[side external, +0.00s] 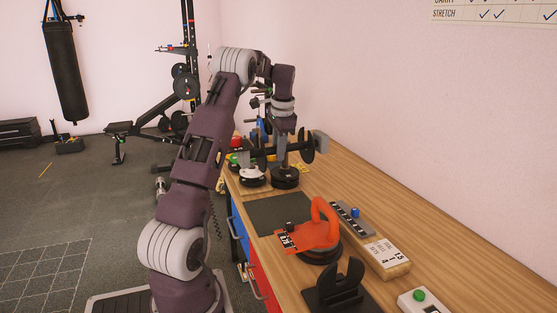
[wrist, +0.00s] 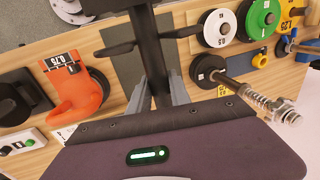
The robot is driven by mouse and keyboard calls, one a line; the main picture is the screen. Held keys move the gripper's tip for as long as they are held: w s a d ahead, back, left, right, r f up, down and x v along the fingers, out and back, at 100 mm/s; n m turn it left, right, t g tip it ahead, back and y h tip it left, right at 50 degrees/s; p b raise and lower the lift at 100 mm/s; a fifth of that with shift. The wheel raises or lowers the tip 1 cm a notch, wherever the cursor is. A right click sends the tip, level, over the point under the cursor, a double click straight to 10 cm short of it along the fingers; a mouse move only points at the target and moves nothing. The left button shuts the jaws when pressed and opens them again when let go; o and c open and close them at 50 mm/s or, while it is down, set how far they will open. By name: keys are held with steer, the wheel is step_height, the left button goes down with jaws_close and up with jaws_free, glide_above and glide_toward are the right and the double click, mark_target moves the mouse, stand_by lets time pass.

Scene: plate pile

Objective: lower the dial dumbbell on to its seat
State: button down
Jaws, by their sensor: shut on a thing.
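The dial dumbbell (side external: 308,146) is held up above the bench at its far part, roughly level, with dark discs and a grey block at its right end. My gripper (side external: 284,142) is shut on its middle. In the wrist view the dumbbell (wrist: 142,32) is a dark bar crossed by a plate, running up from between the fingers of my gripper (wrist: 157,90); the grip itself is partly hidden. A black cradle with two uprights (side external: 335,285), which looks like the seat, stands on the near bench, well apart from the dumbbell. Part of it shows at the wrist view's left edge (wrist: 18,100).
An orange kettlebell-like piece (side external: 325,230) stands between dumbbell and cradle, beside a bare dark mat (side external: 275,215). A post with a chrome end (wrist: 275,105) rises from a black plate near my gripper. White and green discs (wrist: 262,18) lie beyond. A wall borders the bench.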

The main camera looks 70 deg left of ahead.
steer(key=w+d+m+t, duration=0.1)
steer(key=w+d+m, duration=0.3)
steer(key=d, duration=0.8)
steer(key=w+d+m, duration=0.4)
steer(key=d, duration=0.8)
steer(key=s+d+m+t+h, duration=0.1)
steer(key=s+d+m, duration=0.35)
steer(key=d, duration=0.75)
steer(key=s+d+m+h, duration=0.1)
steer(key=s+d+m, duration=0.2)
steer(key=d+m, duration=0.55)
steer(key=shift+d+f+n, duration=0.45)
steer(key=shift+f+n, duration=0.05)
steer(key=shift+f, duration=0.35)
steer(key=shift+d+f+n, duration=0.5)
steer(key=shift+f, duration=0.35)
steer(key=shift+d+f+n, duration=0.45)
steer(key=shift+f+n, duration=0.05)
steer(key=shift+f, duration=0.35)
steer(key=shift+f, duration=1.6)
steer(key=shift+f, duration=0.55)
